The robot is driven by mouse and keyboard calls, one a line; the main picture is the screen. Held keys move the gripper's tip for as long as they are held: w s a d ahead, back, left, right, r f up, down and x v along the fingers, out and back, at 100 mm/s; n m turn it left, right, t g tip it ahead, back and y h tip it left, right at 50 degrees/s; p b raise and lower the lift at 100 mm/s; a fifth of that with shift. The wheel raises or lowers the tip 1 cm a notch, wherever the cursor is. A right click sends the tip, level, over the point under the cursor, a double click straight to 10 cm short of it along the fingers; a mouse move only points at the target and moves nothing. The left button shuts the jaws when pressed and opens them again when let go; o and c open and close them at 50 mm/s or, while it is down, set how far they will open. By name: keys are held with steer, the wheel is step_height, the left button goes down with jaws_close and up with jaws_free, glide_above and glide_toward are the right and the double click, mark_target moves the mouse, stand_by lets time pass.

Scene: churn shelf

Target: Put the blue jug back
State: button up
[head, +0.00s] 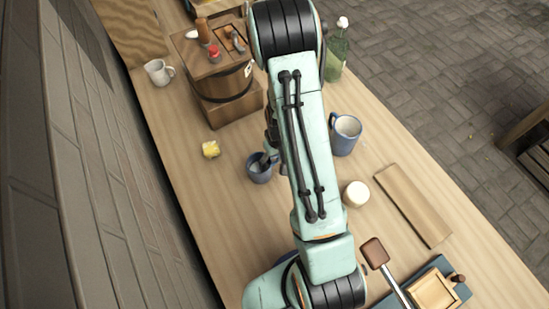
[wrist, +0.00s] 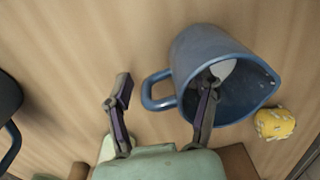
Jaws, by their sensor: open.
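The blue jug (wrist: 215,50) has a spout and a loop handle on its left in the wrist view. In the head view the jug (head: 258,174) stands on the wooden table just left of my arm. My gripper (wrist: 168,82) is open at the jug. One finger reaches into or over its mouth, and the other is outside, left of the handle. The handle and near wall lie between the fingers; I cannot tell whether either finger touches. Something pale shows inside the jug. In the head view my arm hides most of the gripper.
A yellow lump (head: 210,149) lies near the jug. A blue mug (head: 345,136), white round item (head: 356,194) and wooden board (head: 412,205) are right of my arm. A wooden churn (head: 222,84) and white mug (head: 158,73) stand farther back. A brick wall (head: 70,170) borders the left.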

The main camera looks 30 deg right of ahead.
steer(key=r, duration=1.1)
steer(key=shift+d+r, duration=0.2)
steer(key=shift+d, duration=0.15)
steer(key=s+a+r, duration=0.5)
steer(key=s+r, duration=0.1)
steer(key=s, duration=0.2)
steer(key=s+a+r+n, duration=0.1)
steer(key=s+a+r, duration=0.5)
steer(key=s, duration=0.3)
steer(key=shift+a+r, duration=0.25)
